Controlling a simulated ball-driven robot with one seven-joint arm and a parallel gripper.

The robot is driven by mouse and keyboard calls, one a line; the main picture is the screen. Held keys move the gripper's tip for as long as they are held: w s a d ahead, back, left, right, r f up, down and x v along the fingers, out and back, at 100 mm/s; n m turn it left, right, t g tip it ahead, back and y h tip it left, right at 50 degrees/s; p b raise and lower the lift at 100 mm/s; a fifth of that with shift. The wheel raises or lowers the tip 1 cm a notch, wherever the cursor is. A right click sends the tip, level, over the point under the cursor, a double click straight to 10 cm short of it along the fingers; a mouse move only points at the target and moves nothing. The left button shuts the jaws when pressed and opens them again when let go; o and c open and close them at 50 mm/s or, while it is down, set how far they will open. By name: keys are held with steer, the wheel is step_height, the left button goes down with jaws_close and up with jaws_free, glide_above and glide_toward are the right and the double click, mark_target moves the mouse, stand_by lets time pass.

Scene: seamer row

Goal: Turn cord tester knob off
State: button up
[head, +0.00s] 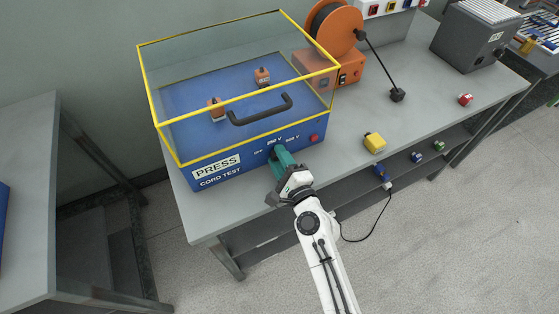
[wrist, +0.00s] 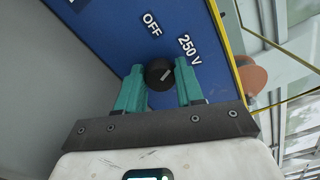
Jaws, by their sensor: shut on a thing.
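The blue cord tester (head: 240,165) stands on the bench's left end, with a yellow-framed clear cover and a "PRESS CORD TEST" label on its front. Its round black knob (wrist: 159,74) shows in the wrist view below the printed "OFF" and "250 V". The pale pointer mark on the knob slants to the upper right, more towards "250 V" than "OFF". My gripper (head: 280,158) has its teal fingers at the tester's front panel, shut on the knob from both sides. In the head view the fingers hide the knob.
A black handle (head: 260,109) crosses the cover's front, and a red button (head: 314,138) sits right of the knob.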

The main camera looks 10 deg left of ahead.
steer(key=n+b, duration=0.2)
steer(key=n, duration=0.4)
steer(key=shift+f, duration=0.2)
stand_by(0.4)
steer(key=o, duration=1)
steer(key=shift+r, duration=0.1)
steer(key=shift+o, duration=0.2)
steer(key=shift+s, duration=0.1)
steer(key=b+v, duration=0.1)
steer(key=v, duration=0.9)
steer(key=shift+s+d+b, duration=0.25)
steer(key=shift+b, duration=0.15)
